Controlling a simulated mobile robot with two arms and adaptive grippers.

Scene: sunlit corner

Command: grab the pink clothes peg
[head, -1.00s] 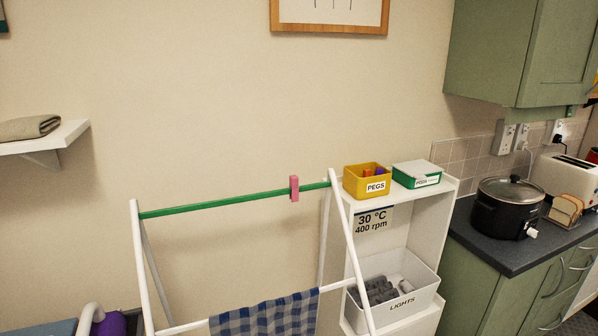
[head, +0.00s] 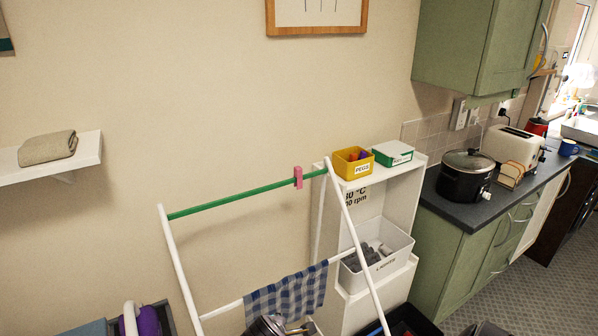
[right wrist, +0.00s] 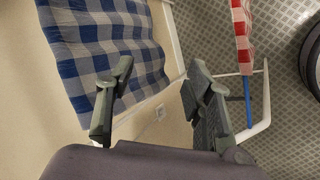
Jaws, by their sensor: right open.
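The pink clothes peg (head: 298,177) is clipped upright on the green top bar (head: 235,197) of a white drying rack (head: 176,250), near the bar's right end. My right gripper (right wrist: 155,100) shows in the right wrist view with its two dark fingers wide apart and nothing between them. A blue checked cloth (right wrist: 105,45) hangs close by in that view; in the head view the cloth (head: 285,296) is on a lower bar, below the peg. The peg is not seen in the right wrist view. My left gripper is not in view.
A yellow PEGS box (head: 350,170) and a green-and-white box (head: 393,154) stand on the white shelf unit (head: 400,190) right of the rack. A LIGHTS bin (head: 380,262) sits lower. A red checked cloth (right wrist: 243,35) hangs in the wrist view. The wall behind the peg is bare.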

